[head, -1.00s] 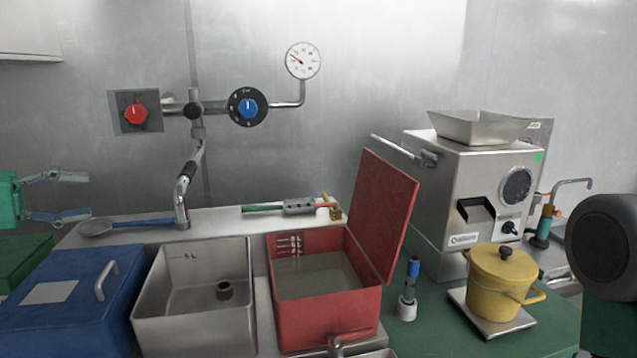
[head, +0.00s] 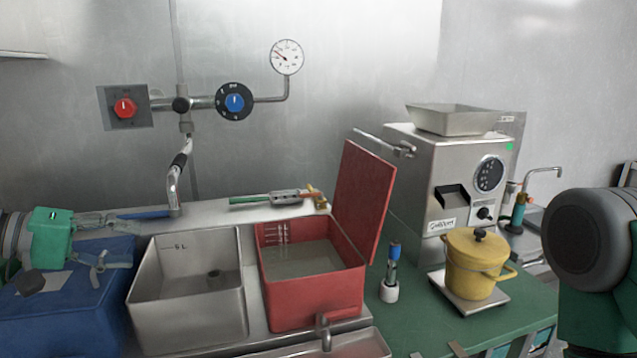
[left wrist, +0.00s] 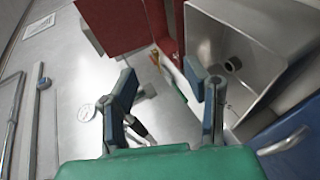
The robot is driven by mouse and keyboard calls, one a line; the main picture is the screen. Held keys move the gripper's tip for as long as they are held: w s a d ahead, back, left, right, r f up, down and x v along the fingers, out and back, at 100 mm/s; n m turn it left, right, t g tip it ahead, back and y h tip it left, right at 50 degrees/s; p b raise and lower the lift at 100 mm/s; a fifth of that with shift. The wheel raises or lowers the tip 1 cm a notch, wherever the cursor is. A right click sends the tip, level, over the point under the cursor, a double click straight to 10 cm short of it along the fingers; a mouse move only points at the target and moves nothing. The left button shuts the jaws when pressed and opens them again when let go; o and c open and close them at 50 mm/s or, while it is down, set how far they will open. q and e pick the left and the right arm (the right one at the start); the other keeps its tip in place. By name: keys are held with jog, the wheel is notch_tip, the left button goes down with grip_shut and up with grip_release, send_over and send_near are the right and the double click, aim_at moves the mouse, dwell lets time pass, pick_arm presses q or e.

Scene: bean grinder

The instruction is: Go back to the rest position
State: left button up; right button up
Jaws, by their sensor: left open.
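My left gripper (head: 118,238) reaches in from the left in the head view, above the blue lidded box (head: 65,310) and left of the steel basin (head: 190,315). Its two fingers are spread apart with nothing between them. In the left wrist view the open fingers (left wrist: 163,88) also show empty, with the steel basin (left wrist: 275,50) to the right and part of the red box (left wrist: 112,25) at the top. My right arm shows at the right edge of the head view, but its gripper cannot be made out.
The red box (head: 315,300) stands open with its lid raised. The grinder (head: 420,190) stands at the back right, with a yellow pot (head: 470,275) on a scale before it. A tap (head: 174,180) and wall valves rise behind the basin. The green counter (head: 415,325) has some bare room.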

pick_arm(q)
jog(key=s+d+f+m+g+y+b, duration=0.15)
jog(key=s+d+f, duration=0.3)
jog(key=f, duration=0.75)
jog(key=s+d+f+g+y, duration=0.25)
jog(key=d+f, duration=0.35)
jog(key=f, duration=0.6)
jog(key=s+a+f+m+g+y, duration=0.2)
jog(key=s+f+y, duration=0.1)
jog(key=s+f, duration=0.5)
jog(key=s+a+f+m+g+y+b, duration=0.1)
jog(key=s+a+f+m+y, duration=0.1)
jog(key=s+f, duration=0.7)
jog(key=s+m+y, duration=0.1)
jog(key=s, duration=0.3)
jog(key=shift+s+a+f+g, duration=0.2)
jog(key=shift+s+f+g, duration=0.05)
jog(key=shift+g, duration=0.15)
jog(key=shift+w+m, duration=0.15)
jog(key=shift+m, duration=0.1)
jog(key=shift+c, duration=0.5)
